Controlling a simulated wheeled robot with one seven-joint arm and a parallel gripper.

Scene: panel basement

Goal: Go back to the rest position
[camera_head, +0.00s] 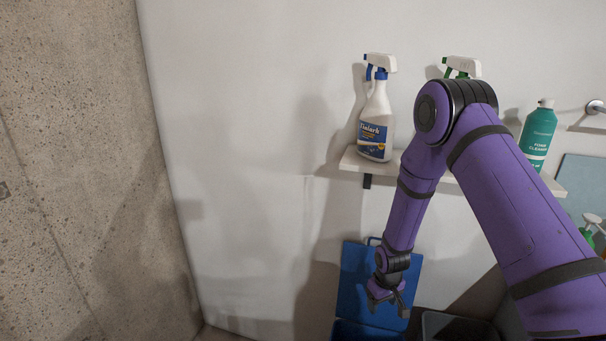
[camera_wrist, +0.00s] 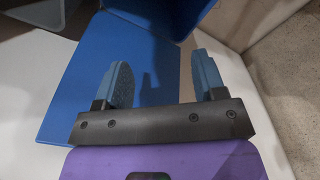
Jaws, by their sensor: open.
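My gripper (camera_head: 387,297) hangs at the end of my purple arm, low in front of the blue panel in the head view. In the wrist view my gripper (camera_wrist: 160,85) shows its two blue-grey fingers well apart, with nothing between them. Behind the fingers is the blue panel (camera_wrist: 85,75), which also shows in the head view (camera_head: 350,285), leaning near the white wall. Whether the fingers touch the panel cannot be told; they appear clear of it.
A white shelf (camera_head: 350,160) holds a white spray bottle (camera_head: 376,125), a green-triggered bottle (camera_head: 462,66) mostly behind my arm and a teal bottle (camera_head: 538,135). Dark bins (camera_head: 455,327) stand below. A concrete wall (camera_head: 80,170) is left; the white wall between is bare.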

